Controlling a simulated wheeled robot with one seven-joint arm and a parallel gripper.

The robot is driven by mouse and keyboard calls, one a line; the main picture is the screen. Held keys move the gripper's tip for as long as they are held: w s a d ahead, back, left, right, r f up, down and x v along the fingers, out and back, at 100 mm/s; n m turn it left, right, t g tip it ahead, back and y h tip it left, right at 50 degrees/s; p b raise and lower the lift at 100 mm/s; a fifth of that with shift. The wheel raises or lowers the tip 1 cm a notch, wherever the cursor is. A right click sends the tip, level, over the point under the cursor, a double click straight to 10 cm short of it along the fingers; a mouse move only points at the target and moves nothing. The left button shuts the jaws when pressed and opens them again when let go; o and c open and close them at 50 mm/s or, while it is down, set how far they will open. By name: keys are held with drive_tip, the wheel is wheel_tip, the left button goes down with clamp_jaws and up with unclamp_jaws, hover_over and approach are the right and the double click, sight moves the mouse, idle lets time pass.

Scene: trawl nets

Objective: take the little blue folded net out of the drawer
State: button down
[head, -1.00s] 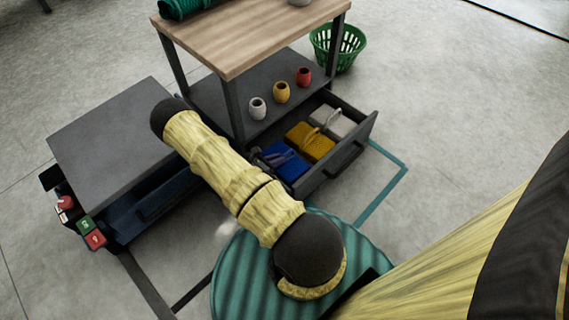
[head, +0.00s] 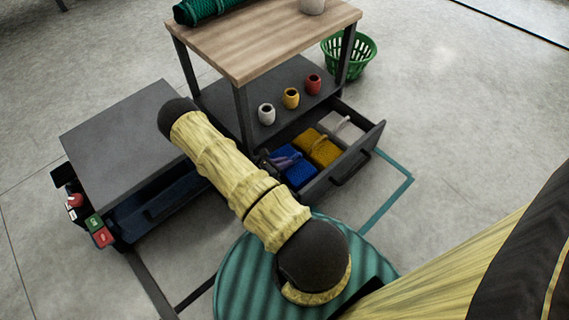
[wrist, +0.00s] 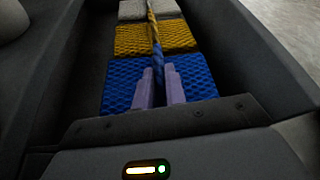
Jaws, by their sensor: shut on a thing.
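The blue folded net (head: 298,176) lies in the open drawer (head: 373,141), at the near left end of a row of folded nets. It also shows in the wrist view (wrist: 120,84), with a twisted cord (wrist: 157,50) rising in front of it. My gripper (wrist: 160,72) has pale purple fingers, shut on the blue net's cord handle between them. The fingertips are over the blue net in the head view (head: 285,161). My arm hides part of the drawer's left side. The net still appears to rest inside the drawer.
A yellow net (head: 323,152) and a grey-white net (head: 345,131) lie behind the blue one. Drawer walls stand close on both sides. Above are a shelf with white, yellow and red pots (head: 291,98) and a wooden top (head: 265,40). A green basket (head: 358,62) stands behind.

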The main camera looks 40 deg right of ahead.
wheel_tip(320, 180, up, 16)
drive_tip(key=p, duration=0.8)
drive_tip(key=shift+r, duration=0.2)
